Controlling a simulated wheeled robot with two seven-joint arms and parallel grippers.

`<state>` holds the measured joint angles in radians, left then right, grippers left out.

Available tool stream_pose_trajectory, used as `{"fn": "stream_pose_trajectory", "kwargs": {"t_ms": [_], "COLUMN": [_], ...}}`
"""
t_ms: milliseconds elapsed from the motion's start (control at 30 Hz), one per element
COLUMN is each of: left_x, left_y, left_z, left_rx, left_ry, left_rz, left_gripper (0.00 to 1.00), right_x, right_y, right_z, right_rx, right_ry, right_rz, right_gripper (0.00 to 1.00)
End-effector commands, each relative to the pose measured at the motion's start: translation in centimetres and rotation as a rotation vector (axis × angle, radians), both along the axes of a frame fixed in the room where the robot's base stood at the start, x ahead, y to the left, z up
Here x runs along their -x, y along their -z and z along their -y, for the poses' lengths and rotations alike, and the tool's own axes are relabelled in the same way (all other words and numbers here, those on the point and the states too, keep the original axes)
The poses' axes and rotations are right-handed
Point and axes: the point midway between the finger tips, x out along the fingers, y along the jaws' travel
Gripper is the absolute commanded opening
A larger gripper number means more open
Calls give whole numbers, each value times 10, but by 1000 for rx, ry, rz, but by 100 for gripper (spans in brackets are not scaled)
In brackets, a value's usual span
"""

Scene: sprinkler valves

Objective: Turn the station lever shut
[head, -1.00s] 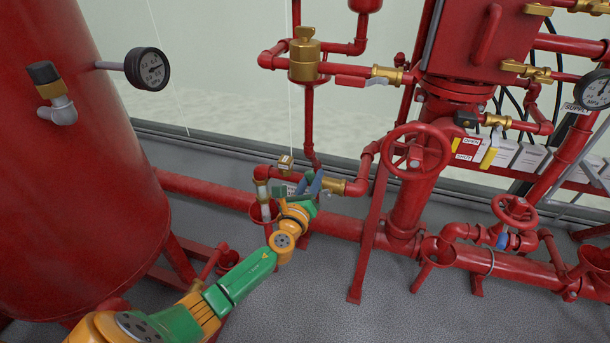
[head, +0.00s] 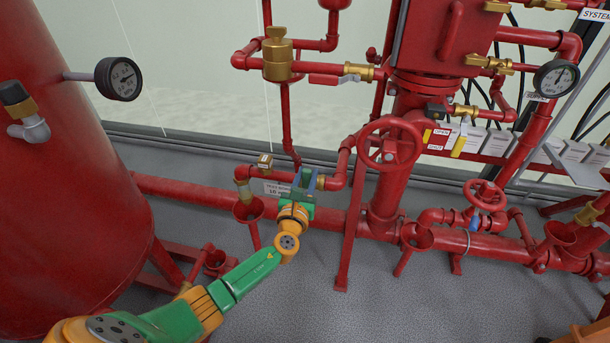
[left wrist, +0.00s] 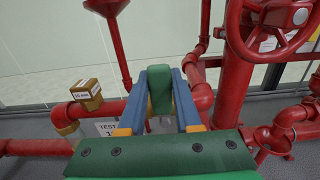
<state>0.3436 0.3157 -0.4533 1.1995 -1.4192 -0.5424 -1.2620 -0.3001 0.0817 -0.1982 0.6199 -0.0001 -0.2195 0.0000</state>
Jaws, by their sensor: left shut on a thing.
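My left gripper (head: 307,179) is at the small pipe branch low in the middle of the head view. In the left wrist view, its blue fingers (left wrist: 160,98) are shut on a green lever (left wrist: 159,84), whose rounded end stands up between them. The lever's pivot and lower part are hidden by the fingers and palm. In the head view, the fingers mostly cover the lever, so its angle is hard to tell. A sign plate (head: 278,189) beginning with "TEST" is just left of the gripper; it also shows in the left wrist view (left wrist: 106,127). My right gripper is not in view.
A large red handwheel (head: 389,145) stands right of the gripper, with OPEN and SHUT signs (head: 436,139) behind it. A big red tank (head: 80,190) fills the left side.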

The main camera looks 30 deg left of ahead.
Motion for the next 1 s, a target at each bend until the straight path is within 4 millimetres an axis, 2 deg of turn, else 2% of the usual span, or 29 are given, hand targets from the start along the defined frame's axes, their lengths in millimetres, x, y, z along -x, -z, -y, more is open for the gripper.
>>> {"fn": "stream_pose_trajectory", "kwargs": {"t_ms": [333, 367, 433, 467, 767, 1000], "left_x": [0, 0, 0, 0, 3, 49], "left_y": [2, 2, 2, 2, 0, -1], "left_z": [1, 1, 1, 1, 1, 12], "left_rx": [-7, -7, -6, -6, -4, -4], "left_ry": [3, 3, 3, 3, 2, 4], "left_rz": [-5, -5, -5, -5, -3, -6], "left_gripper": [0, 40, 59, 62, 62, 62], "right_x": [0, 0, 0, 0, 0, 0], "right_y": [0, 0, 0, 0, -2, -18], "right_z": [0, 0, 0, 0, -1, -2], "right_rx": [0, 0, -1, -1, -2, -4], "right_ry": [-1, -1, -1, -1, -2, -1], "right_rz": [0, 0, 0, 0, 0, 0], "right_gripper": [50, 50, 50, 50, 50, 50]}}
